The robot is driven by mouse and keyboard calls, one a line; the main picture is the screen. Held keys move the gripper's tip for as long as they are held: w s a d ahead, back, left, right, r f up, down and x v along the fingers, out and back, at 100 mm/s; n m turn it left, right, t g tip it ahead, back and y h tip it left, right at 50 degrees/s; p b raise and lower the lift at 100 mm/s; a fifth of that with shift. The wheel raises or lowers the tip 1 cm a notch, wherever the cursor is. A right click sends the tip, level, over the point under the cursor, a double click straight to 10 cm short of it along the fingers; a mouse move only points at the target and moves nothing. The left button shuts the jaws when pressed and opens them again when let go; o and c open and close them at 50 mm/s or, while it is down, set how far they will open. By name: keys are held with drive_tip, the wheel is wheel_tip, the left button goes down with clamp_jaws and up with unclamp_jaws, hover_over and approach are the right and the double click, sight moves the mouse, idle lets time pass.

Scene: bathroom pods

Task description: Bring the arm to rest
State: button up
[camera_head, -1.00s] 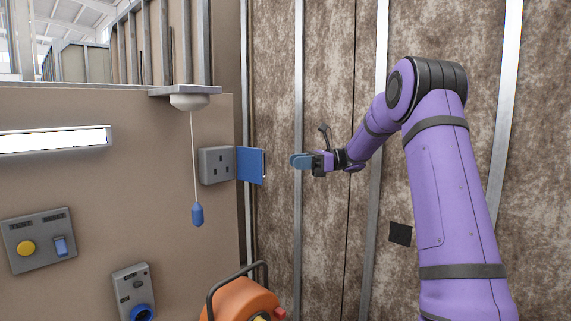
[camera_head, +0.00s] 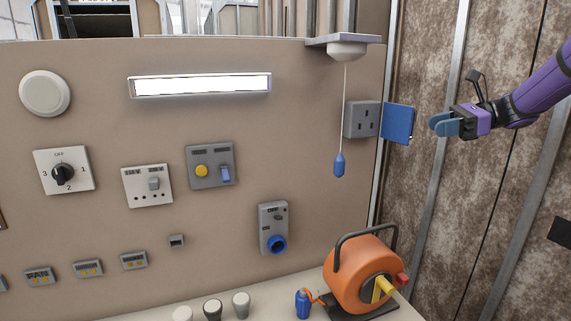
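My gripper (camera_head: 434,125) is at the right of the view, at the end of my purple arm, which comes in from the right edge. Its blue fingers point left and hold nothing that I can see. The two fingers overlap from this side, so I cannot tell how far apart they are. The gripper is just right of the blue flap (camera_head: 398,123) of the grey socket (camera_head: 362,119), with a visible gap between them. The flap stands out to the right of the socket.
A pull cord with a blue end (camera_head: 339,165) hangs left of the socket. An orange cable reel (camera_head: 362,272) stands on the ledge below. Switch panels (camera_head: 211,165), a rotary dial (camera_head: 63,171) and a lit lamp (camera_head: 200,85) are on the beige wall. A brown patterned wall is behind my arm.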

drive_tip(key=s+a+n+g+h, duration=0.1)
drive_tip(key=s+a+n+h, duration=0.35)
drive_tip(key=s, duration=0.45)
drive_tip(key=s+a+n+h, duration=0.4)
drive_tip(key=s+a, duration=0.2)
drive_tip(key=s, duration=0.3)
drive_tip(key=s+d+f+n+t+h, duration=0.1)
drive_tip(key=s+f+n+t+h, duration=0.1)
drive_tip(key=s+n, duration=0.3)
drive_tip(key=s+d+f+n+t+h, duration=0.1)
drive_tip(key=s+f+n+h, duration=0.2)
drive_tip(key=s, duration=0.8)
drive_tip(key=shift+s+f+n+t+h, duration=0.3)
drive_tip(key=shift+n+t+h, duration=0.1)
drive_tip(key=shift+n+h, duration=0.45)
